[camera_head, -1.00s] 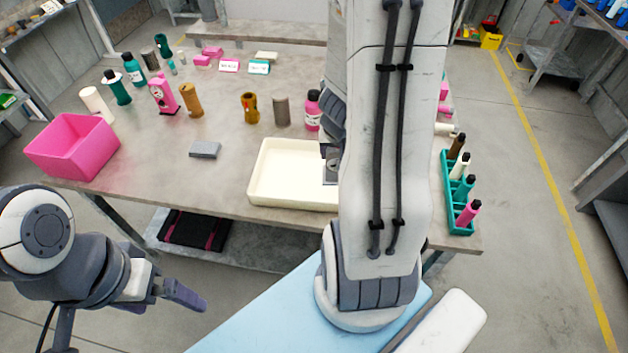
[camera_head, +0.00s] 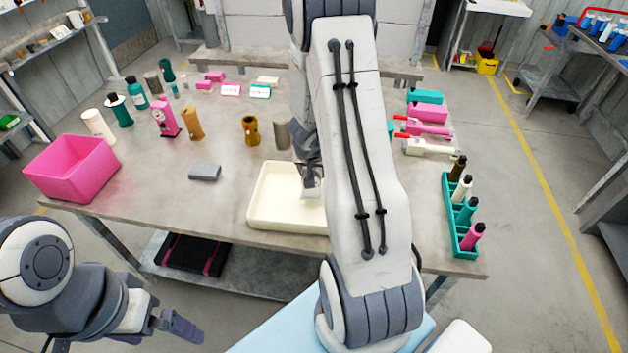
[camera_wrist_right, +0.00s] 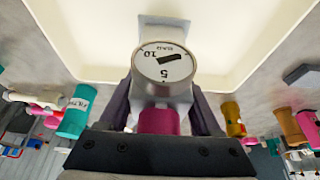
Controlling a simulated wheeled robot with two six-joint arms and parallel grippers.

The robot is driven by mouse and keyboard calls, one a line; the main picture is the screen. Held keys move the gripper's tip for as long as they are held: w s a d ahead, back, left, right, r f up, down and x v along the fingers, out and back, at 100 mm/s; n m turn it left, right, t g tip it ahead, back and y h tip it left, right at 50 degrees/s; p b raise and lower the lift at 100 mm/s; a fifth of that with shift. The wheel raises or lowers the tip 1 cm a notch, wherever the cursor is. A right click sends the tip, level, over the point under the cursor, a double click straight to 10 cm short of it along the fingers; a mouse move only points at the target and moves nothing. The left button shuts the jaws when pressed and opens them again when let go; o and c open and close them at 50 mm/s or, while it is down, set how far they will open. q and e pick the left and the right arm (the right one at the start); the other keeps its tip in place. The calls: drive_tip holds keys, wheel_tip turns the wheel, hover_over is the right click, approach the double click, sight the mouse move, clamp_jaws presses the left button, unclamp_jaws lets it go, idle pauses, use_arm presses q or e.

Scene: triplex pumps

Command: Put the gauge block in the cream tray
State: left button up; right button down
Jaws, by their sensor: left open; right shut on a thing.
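The gauge block (camera_wrist_right: 165,75) has a round white dial marked BAR, a pale grey body and a magenta part below the dial. My right gripper (camera_wrist_right: 163,108) is shut on it, one finger on each side. The cream tray (camera_head: 262,219) is shallow and sits at the table's front edge. The gauge block is over the tray; the tray's wall (camera_wrist_right: 45,35) also shows in the right wrist view. I cannot tell whether the block touches the tray floor. In the head view my right arm hides part of the tray. My left gripper (camera_head: 183,327) is open and empty, low at the left, off the table.
A pink bin (camera_head: 70,170) stands at the table's left front. A grey block (camera_head: 205,172) lies left of the tray. Several bottles and cylinders stand behind. A teal rack (camera_head: 460,220) with bottles is at the right edge. Table between bin and tray is mostly clear.

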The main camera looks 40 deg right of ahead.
wheel_tip(320, 180, down, 3)
drive_tip(key=shift+f+b, duration=0.2)
drive_tip(key=shift+b, duration=1)
drive_tip(key=shift+r, duration=0.2)
drive_tip(key=shift+f, duration=0.2)
drive_tip(key=shift+c, duration=0.4)
unclamp_jaws()
